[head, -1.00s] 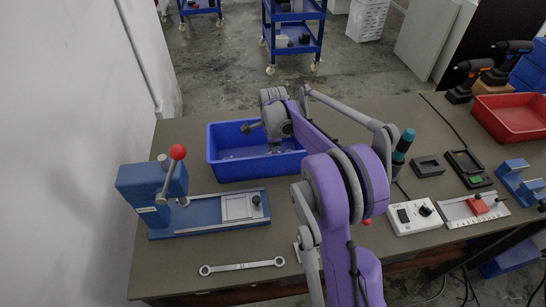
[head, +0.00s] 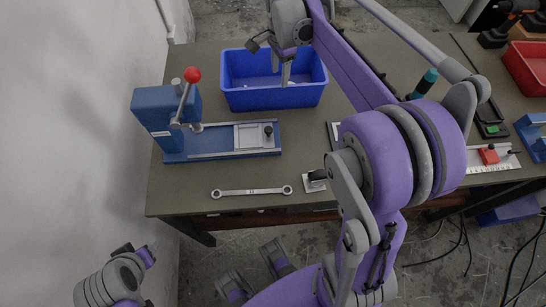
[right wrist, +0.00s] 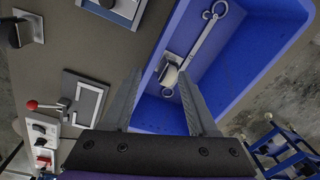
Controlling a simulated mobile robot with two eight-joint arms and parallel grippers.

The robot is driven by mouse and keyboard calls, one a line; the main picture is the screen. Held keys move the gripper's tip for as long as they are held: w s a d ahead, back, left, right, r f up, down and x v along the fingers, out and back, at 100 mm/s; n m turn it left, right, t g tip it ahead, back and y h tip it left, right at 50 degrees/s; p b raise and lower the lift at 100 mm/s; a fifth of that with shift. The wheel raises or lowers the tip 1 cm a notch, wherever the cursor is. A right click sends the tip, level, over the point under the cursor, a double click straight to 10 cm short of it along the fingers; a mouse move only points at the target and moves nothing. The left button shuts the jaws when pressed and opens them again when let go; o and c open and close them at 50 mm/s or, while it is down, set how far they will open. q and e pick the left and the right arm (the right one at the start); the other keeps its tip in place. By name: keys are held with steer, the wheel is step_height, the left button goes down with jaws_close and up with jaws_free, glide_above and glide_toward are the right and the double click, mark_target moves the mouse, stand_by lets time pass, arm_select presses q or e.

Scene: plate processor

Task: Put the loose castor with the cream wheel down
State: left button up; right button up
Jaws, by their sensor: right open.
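A blue bin (head: 250,100) stands at the back of the bench. My right gripper (head: 287,76) reaches down over it. In the right wrist view its two fingers (right wrist: 159,80) are apart. A small castor with a pale cream wheel (right wrist: 171,70) shows ahead of the fingertips, inside the blue bin (right wrist: 262,65), beside a double-ring spanner (right wrist: 203,38). I cannot tell whether a finger touches it. The castor is hidden in the head view by the bin wall and my arm.
A blue press (head: 165,115) with a red knob stands left of the bin. A second spanner (head: 251,191) and a dark-wheeled castor (head: 315,180) lie near the bench's front edge. A red tray (head: 527,62) is at far right. Bare bench lies between press and spanner.

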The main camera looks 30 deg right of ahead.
steer(key=s+a+f+n+t, duration=0.1)
steer(key=s+a+f+n, duration=0.1)
steer(key=s+a+n, duration=0.3)
steer(key=s+a+f+n+t, duration=0.1)
steer(key=s+a+f+n, duration=0.2)
steer(key=s+a+n, duration=0.3)
steer(key=s+a+f+n+t, duration=0.2)
steer(key=s+a+f+n, duration=0.1)
steer(key=s+a+n, duration=0.3)
steer(key=shift+s+f+n, duration=0.1)
steer(key=shift+s+n, duration=1.2)
steer(key=shift+s, duration=0.7)
steer(key=r+p, duration=0.2)
steer(key=w+r+p, duration=0.1)
steer(key=r+p, duration=0.1)
steer(key=r, duration=0.1)
steer(key=shift+d+r+p, duration=0.1)
steer(key=shift+r+p, duration=0.1)
steer(key=shift+p, duration=0.15)
steer(key=shift+w, duration=0.1)
